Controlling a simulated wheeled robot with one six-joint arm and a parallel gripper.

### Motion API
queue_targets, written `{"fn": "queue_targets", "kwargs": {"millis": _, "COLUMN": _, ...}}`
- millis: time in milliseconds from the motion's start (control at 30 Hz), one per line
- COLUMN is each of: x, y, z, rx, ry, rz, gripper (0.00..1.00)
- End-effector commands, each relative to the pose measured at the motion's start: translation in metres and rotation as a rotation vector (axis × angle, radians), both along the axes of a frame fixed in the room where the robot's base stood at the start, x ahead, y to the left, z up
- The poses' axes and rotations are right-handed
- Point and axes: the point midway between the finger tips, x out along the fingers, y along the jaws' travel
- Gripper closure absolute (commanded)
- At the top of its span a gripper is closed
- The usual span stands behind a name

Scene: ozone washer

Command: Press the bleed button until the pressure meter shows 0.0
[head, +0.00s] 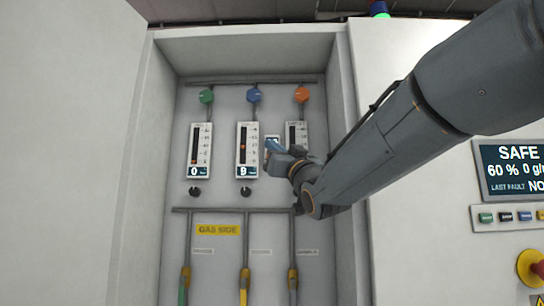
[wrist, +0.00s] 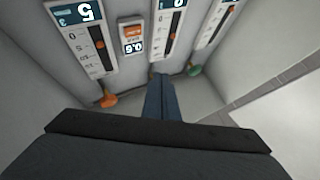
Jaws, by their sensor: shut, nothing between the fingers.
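The small pressure meter (wrist: 132,36), with an orange panel and a digital display, sits between two tall flow meters. It is upside down in the wrist view; its digits look like 0.6, but I cannot be sure. In the head view my gripper mostly covers it. My gripper (head: 270,146) is shut and empty, in front of the cabinet's back panel beside the middle flow meter. In the wrist view its fingers (wrist: 160,78) point at the panel near the middle meter's knob end, hiding that knob. I cannot make out the bleed button or tell whether the fingertips touch anything.
Left (head: 200,150), middle (head: 247,150) and right flow meters (head: 293,135) hang under green (head: 206,96), blue (head: 254,96) and orange knobs (head: 301,95). Cabinet walls close in on both sides. Pipes run below. A red emergency button (head: 532,268) is at far right.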

Motion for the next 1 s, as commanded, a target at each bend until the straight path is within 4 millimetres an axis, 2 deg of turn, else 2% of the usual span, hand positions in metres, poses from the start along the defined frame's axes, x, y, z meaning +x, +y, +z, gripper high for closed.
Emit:
{"fn": "queue_targets", "kwargs": {"millis": 600, "x": 0.072, "y": -0.003, "z": -0.001, "rx": 0.0, "ry": 0.001, "rz": -0.001, "gripper": 1.0}}
{"fn": "queue_targets", "kwargs": {"millis": 800, "x": 0.083, "y": -0.003, "z": -0.001, "rx": 0.0, "ry": 0.002, "rz": -0.001, "gripper": 1.0}}
{"fn": "queue_targets", "kwargs": {"millis": 1000, "x": 0.084, "y": -0.003, "z": 0.0, "rx": 0.0, "ry": 0.001, "rz": 0.0, "gripper": 1.0}}
